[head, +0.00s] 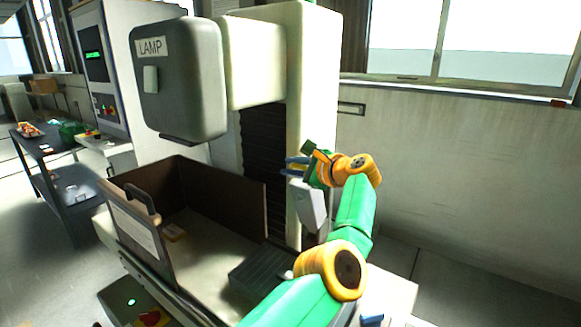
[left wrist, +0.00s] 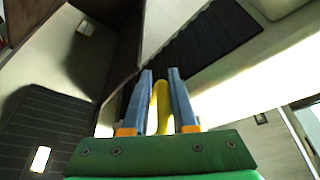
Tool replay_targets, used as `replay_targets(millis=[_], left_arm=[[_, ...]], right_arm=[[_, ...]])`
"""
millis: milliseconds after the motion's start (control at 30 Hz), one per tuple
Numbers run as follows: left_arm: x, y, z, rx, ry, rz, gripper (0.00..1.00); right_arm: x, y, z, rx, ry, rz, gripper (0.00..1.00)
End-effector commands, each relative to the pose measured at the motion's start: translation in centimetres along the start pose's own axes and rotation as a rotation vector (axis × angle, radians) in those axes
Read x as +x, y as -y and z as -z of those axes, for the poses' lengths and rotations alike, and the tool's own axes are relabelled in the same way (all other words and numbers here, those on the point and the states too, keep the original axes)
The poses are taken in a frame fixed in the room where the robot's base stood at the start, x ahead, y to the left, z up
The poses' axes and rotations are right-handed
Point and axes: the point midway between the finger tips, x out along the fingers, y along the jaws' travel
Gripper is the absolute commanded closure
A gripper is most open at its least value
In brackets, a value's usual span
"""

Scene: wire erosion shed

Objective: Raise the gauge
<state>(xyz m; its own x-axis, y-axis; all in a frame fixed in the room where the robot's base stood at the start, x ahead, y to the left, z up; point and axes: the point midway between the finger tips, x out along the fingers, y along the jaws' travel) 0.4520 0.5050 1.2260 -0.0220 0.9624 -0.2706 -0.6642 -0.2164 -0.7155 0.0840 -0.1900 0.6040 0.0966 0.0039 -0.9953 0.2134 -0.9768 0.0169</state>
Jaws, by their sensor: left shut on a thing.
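My left gripper (head: 295,165) is in front of the machine's pale column, with its blue fingers pointing left. In the left wrist view the two blue fingers of the left gripper (left wrist: 160,78) are shut on a slim, rounded yellow thing (left wrist: 161,105), which I take to be the gauge. My right gripper is not in view.
A grey machine head marked LAMP (head: 180,85) overhangs an open tank with dark brown walls (head: 225,195). A pale box (head: 308,203) is just below my left gripper by the column. A dark cart (head: 45,150) with small items stands far left.

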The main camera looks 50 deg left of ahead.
Motion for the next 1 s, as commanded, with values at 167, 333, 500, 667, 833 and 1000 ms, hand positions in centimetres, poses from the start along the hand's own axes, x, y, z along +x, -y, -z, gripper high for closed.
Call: replay_targets(millis=[167,333,500,667,833,1000], left_arm=[[0.0,-0.1,0.2,0.0,-0.006,0.0,1.0],[0.0,-0.1,0.2,0.0,-0.005,0.0,0.53],[0.0,0.0,0.1,0.0,-0.004,0.0,0.53],[-0.6,-0.2,0.4,0.0,-0.004,0.002,0.53],[-4.1,-0.3,0.8,0.0,-0.007,0.004,0.53],[-6.7,0.0,0.6,0.003,-0.006,0.001,0.53]], right_arm=[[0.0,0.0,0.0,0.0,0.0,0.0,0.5],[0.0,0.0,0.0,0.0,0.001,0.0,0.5],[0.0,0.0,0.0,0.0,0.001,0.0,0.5],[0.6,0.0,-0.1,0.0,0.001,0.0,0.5],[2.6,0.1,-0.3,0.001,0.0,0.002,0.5],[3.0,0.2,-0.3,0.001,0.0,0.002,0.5]])
